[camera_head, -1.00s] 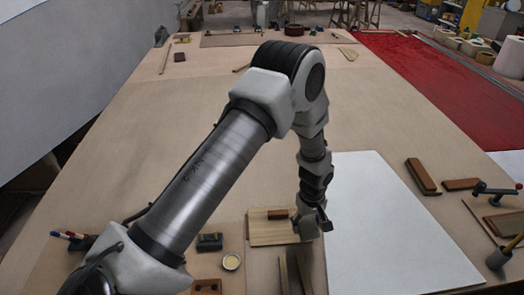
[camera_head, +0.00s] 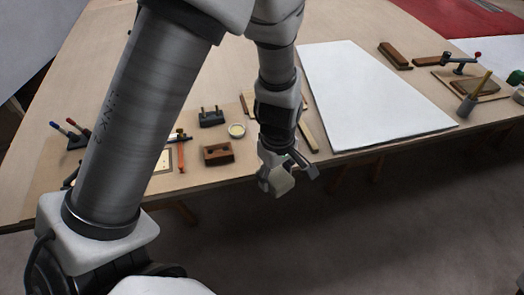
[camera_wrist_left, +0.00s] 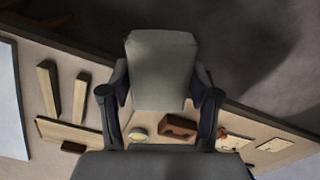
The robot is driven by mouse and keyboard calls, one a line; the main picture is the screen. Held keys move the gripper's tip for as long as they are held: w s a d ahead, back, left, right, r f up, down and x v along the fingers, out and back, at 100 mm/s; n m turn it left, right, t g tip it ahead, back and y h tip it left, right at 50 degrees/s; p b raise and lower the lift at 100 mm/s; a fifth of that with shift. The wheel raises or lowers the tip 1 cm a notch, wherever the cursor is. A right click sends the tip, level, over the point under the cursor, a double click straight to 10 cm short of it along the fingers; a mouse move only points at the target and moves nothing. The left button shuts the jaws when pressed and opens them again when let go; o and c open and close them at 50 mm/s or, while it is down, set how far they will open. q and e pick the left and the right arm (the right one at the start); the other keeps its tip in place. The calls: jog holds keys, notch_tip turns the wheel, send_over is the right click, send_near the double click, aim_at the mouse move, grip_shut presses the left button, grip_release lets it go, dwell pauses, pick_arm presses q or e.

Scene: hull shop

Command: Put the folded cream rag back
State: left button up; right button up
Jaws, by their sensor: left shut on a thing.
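The folded cream rag (camera_head: 276,180) is a pale, greyish block in my left gripper (camera_head: 288,172). In the left wrist view the rag (camera_wrist_left: 162,70) fills the space between the two dark fingers of the left gripper (camera_wrist_left: 160,92), which are shut on it. The gripper hangs at the table's front edge, with dark floor behind the rag in the head view. Part of the rag is hidden by the fingers in the head view. My right gripper is not in view.
A brown wooden block with holes (camera_head: 218,153), a small round tin (camera_head: 236,130) and a dark pegged block (camera_head: 211,117) stand left of the gripper. Wooden strips (camera_head: 308,128) lie behind it. A large white sheet (camera_head: 370,95) lies flat to the right, with clear surface.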

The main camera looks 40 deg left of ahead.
pick_arm(q)
jog(key=w+a, duration=0.3)
jog(key=w, duration=0.1)
jog(key=w+a+f+p, duration=0.1)
jog(key=w+a, duration=0.3)
jog(key=w+a+p, duration=0.1)
jog(key=w+a, duration=0.2)
jog(key=shift+w+a+f, duration=0.3)
jog(key=shift+w+a, duration=0.05)
jog(key=shift+w, duration=0.05)
jog(key=shift+w+a+f, duration=0.15)
jog(key=shift+w+a, duration=0.05)
jog(key=shift+a, duration=0.05)
notch_tip(320, 180, down, 3)
jog(key=shift+f+p, duration=0.1)
jog(key=shift+p, duration=0.2)
jog(key=shift+f, duration=0.2)
jog(key=o, duration=1.1)
notch_tip(320, 180, up, 12)
jog(key=shift+r+b, duration=0.2)
jog(key=shift+b, duration=0.1)
